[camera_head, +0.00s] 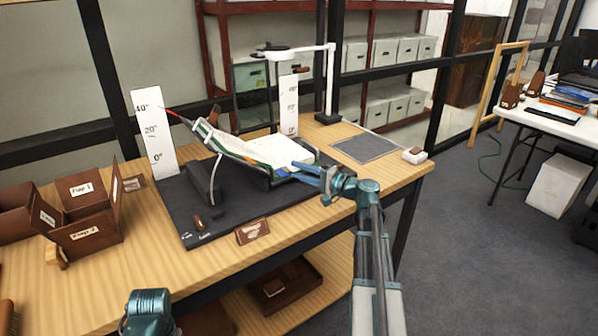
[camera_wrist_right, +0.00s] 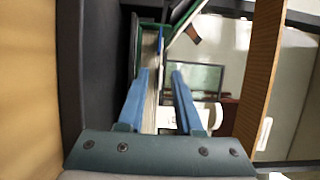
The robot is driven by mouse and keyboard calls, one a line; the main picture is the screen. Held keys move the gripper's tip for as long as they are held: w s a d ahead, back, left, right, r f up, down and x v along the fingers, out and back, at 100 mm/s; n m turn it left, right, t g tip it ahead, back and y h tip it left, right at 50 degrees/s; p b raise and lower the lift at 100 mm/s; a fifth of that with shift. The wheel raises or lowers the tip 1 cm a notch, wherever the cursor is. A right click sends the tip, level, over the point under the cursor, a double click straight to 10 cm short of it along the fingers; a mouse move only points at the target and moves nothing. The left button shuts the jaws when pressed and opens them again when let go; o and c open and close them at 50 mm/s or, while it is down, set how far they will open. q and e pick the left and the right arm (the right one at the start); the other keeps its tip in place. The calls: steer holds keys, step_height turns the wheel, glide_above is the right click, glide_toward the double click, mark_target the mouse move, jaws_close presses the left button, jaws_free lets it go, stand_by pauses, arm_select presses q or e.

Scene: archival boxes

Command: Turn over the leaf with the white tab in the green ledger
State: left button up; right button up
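The green ledger (camera_head: 278,150) lies open and tilted on dark wedge supports (camera_head: 204,182) in the head view. Its pages are pale with green edges. I cannot make out the white tab for certain. My right gripper (camera_head: 306,172) is at the ledger's right edge, with its blue fingers pointing left. In the right wrist view my right gripper (camera_wrist_right: 160,78) has its fingers apart, and a pale strip and green edges of the ledger (camera_wrist_right: 139,42) show between and beyond them. I cannot tell whether they touch it. My left arm shows only at the bottom; its gripper is out of view.
A dark base board (camera_head: 232,212) carries the supports. Upright white scale boards (camera_head: 154,130) stand behind. A white overhead arm (camera_head: 331,85) rises at the back. Brown boxes (camera_head: 90,205) stand left. A grey mat (camera_head: 366,148) and small brown-and-white block (camera_head: 414,155) lie right.

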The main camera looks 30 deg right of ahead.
steer(key=shift+w, duration=0.15)
jaws_close()
steer(key=shift+a, duration=0.1)
stand_by(1.4)
